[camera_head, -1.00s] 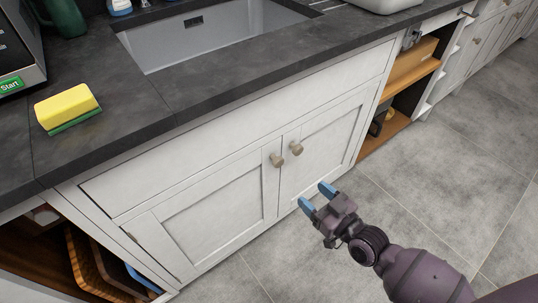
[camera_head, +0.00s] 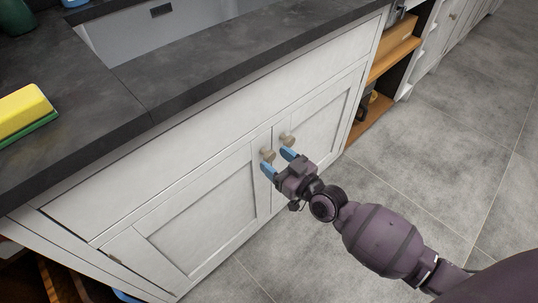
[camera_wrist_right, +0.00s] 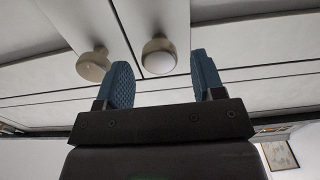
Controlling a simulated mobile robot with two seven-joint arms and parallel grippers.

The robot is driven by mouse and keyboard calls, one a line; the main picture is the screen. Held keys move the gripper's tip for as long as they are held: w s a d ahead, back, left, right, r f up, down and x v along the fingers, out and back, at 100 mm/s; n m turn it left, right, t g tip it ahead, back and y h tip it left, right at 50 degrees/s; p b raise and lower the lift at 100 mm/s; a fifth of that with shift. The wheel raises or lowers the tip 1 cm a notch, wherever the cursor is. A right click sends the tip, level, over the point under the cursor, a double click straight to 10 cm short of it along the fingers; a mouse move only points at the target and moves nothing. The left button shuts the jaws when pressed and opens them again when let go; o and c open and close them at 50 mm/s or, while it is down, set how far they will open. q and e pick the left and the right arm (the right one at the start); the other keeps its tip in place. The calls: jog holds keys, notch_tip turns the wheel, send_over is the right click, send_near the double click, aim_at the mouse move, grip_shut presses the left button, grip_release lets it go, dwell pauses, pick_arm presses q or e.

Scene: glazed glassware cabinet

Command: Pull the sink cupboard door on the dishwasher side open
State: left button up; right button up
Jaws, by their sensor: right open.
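The sink cupboard has two pale panelled doors, a left one (camera_head: 205,215) and a right one (camera_head: 312,128). Both look shut. Their round knobs, left (camera_head: 267,155) and right (camera_head: 287,139), sit close together at the middle seam. My right gripper (camera_head: 279,163) is open, its blue fingertips just in front of and below the knobs in the head view. In the right wrist view, one knob (camera_wrist_right: 158,56) shows between the fingers and the other (camera_wrist_right: 93,65) lies outside them. Contact cannot be told. No dishwasher is recognisable. My left gripper is out of view.
The dark worktop (camera_head: 215,62) with the sink (camera_head: 165,30) overhangs the cupboard. A yellow-green sponge (camera_head: 22,112) lies on it at left. Open wooden shelves (camera_head: 372,118) stand right of the doors. The grey tiled floor (camera_head: 430,150) is clear at right.

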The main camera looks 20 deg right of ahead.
jog(key=shift+x, duration=1.3)
grip_shut()
